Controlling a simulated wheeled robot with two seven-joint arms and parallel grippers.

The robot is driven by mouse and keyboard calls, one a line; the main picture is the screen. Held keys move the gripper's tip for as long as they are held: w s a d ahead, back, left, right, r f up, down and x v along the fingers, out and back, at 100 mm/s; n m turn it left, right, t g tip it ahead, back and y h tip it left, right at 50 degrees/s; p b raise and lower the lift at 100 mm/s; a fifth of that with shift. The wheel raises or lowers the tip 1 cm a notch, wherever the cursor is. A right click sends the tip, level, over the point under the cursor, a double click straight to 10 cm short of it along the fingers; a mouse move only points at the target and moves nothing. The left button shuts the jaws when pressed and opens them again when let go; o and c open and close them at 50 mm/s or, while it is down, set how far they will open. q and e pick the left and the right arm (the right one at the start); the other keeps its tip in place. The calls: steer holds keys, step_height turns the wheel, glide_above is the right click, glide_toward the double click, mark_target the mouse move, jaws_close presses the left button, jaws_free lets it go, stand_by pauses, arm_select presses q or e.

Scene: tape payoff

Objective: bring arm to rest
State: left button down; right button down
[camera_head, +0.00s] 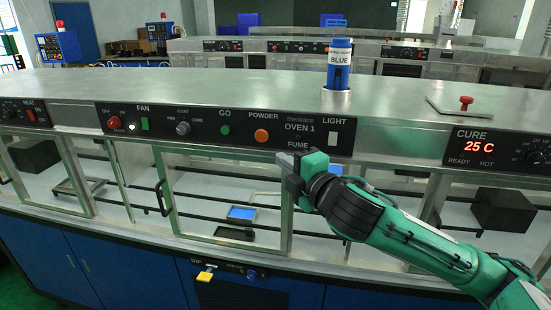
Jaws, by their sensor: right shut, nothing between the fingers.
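My right arm comes in from the lower right, green and black. Its right gripper (292,180) is shut and empty, in front of the glass front of the oven bench, just below the control panel (225,127) near its light switch. I cannot tell whether it touches the bench. My left gripper is not in view.
A blue bottle (339,65) labelled BLUE stands on the bench top (230,87) above the gripper. A plate with a red knob (466,103) lies to the right. Behind the glass are a blue tray (242,213) and a dark block (503,210).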

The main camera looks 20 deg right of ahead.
steer(key=shift+f, duration=0.1)
steer(key=s+a+f+m+g+h, duration=0.1)
steer(key=s+f+m+g, duration=0.3)
steer(key=f, duration=0.9)
steer(key=s+a+f+m+g+h, duration=0.1)
steer(key=s+f+m+g, duration=0.35)
steer(key=f, duration=0.85)
steer(key=s+f+m+g+h, duration=0.1)
steer(key=s+f+m+g, duration=0.2)
steer(key=s+f+m, duration=0.55)
steer(key=s+f+m+g, duration=0.1)
steer(key=s+f+g, duration=0.35)
steer(key=s, duration=0.95)
step_height(320, 180, down, 32)
steer(key=s+d+f, duration=0.2)
steer(key=s+f, duration=0.7)
steer(key=f, duration=0.1)
steer(key=s+d+f, duration=0.2)
steer(key=s+f, duration=0.8)
steer(key=shift+d+g, duration=0.15)
steer(key=shift+g, duration=0.15)
